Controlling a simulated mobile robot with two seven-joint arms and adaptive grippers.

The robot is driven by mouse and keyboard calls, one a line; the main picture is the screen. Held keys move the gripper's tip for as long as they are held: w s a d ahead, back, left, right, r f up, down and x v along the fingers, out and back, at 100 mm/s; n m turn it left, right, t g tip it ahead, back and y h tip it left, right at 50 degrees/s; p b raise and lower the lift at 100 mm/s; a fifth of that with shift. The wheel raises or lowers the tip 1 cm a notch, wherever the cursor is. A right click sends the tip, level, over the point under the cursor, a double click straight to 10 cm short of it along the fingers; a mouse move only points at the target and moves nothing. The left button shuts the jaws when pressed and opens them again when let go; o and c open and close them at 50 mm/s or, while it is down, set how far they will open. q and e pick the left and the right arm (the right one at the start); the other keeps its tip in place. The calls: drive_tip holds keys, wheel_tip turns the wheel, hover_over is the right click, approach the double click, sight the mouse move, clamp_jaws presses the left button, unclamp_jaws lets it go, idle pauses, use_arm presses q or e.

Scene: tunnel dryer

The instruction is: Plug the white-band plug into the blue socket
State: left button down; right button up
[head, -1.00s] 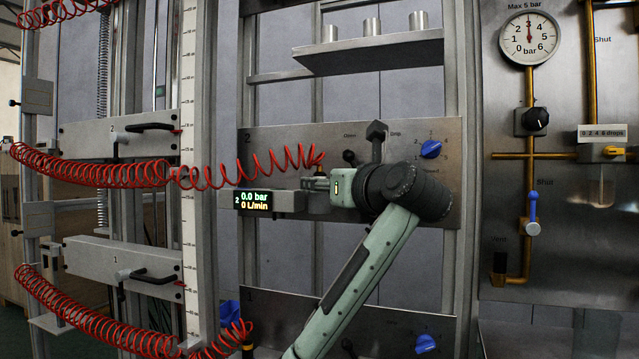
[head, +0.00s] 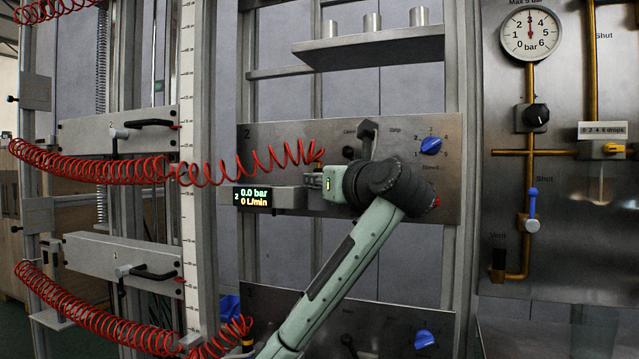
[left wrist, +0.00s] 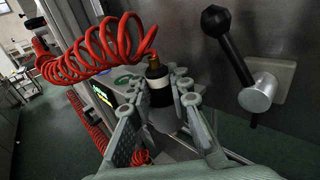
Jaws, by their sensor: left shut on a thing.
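In the left wrist view, the black plug with a white band (left wrist: 158,84) hangs on the end of a red coiled hose. My left gripper (left wrist: 165,92) is shut around the plug, which stands roughly upright between its fingers. In the head view, my left gripper (head: 314,181) is beside the grey box with the lit display, and the red hose ends just above its fingers. The plug's lower end is hidden. I cannot make out the blue socket for certain. My right gripper is not in view.
The steel panel 2 (head: 285,140) stands behind, with a blue knob (head: 430,146). A black-knobbed lever (left wrist: 228,45) is right of my gripper in the wrist view. The red hose (head: 225,172) stretches left.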

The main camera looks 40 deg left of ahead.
use_arm(q)
drive_tip(key=shift+r, duration=0.65)
wheel_tip(320, 180, up, 3)
drive_tip(key=shift+f, duration=0.15)
drive_tip(key=s+a+r+b, duration=0.2)
drive_tip(key=s+r, duration=0.4)
drive_tip(key=s, duration=0.4)
drive_tip(key=w+a+n+g+y+p, duration=0.1)
drive_tip(key=w+a+n+g, duration=0.2)
drive_tip(key=a, duration=0.4)
drive_tip(key=w+a+n+g+y+p, duration=0.1)
drive_tip(key=w+a+n+g+p, duration=0.1)
drive_tip(key=a+g, duration=0.3)
drive_tip(key=shift+w+a+r+n+g+y, duration=0.35)
drive_tip(key=shift+w+a+n, duration=0.2)
drive_tip(key=shift+a, duration=0.5)
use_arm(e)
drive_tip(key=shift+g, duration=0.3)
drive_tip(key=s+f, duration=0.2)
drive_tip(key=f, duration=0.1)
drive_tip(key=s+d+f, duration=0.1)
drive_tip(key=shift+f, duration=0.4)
use_arm(q)
drive_tip(key=shift+f, duration=0.15)
drive_tip(key=shift+f, duration=0.1)
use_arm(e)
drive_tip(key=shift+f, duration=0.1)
